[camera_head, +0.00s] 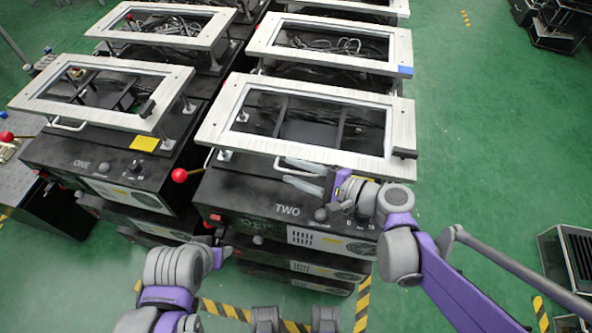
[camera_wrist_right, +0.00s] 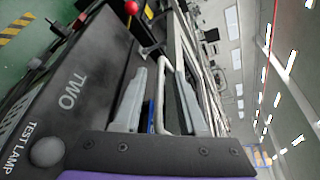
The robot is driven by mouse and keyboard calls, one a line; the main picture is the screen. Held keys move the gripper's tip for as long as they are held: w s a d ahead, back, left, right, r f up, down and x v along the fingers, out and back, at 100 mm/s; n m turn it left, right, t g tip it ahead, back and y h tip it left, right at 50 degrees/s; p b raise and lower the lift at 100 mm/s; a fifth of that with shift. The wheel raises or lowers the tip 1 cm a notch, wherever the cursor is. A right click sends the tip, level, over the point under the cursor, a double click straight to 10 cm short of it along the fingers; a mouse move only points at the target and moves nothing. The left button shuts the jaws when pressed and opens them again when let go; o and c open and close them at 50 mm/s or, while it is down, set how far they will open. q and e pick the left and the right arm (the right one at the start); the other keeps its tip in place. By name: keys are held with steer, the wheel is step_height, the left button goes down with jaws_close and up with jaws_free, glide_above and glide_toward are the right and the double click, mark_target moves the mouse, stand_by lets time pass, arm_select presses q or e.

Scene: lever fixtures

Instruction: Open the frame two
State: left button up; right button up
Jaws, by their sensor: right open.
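Frame two is the pale rectangular frame (camera_head: 225,108) above the black box marked TWO (camera_head: 262,195). It lies flat over the box. Its red-ball lever (camera_head: 180,175) stands at the box's left end; the red ball also shows in the right wrist view (camera_wrist_right: 132,7). My right gripper (camera_head: 286,172) is open at the frame's front edge, fingers pointing left. In the right wrist view, a pale bar handle (camera_wrist_right: 160,105) runs between its two open fingers (camera_wrist_right: 161,75), with no clear grip on it. My left gripper (camera_head: 217,238) is low by the box's left front; its fingers are unclear.
Frame one (camera_head: 30,98) stands to the left on its box, with a yellow label (camera_head: 144,144). More framed fixtures (camera_head: 330,42) stand behind. The green floor on the right is mostly clear. Striped floor tape (camera_head: 362,300) runs in front.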

jaws_close()
stand_by(1.4)
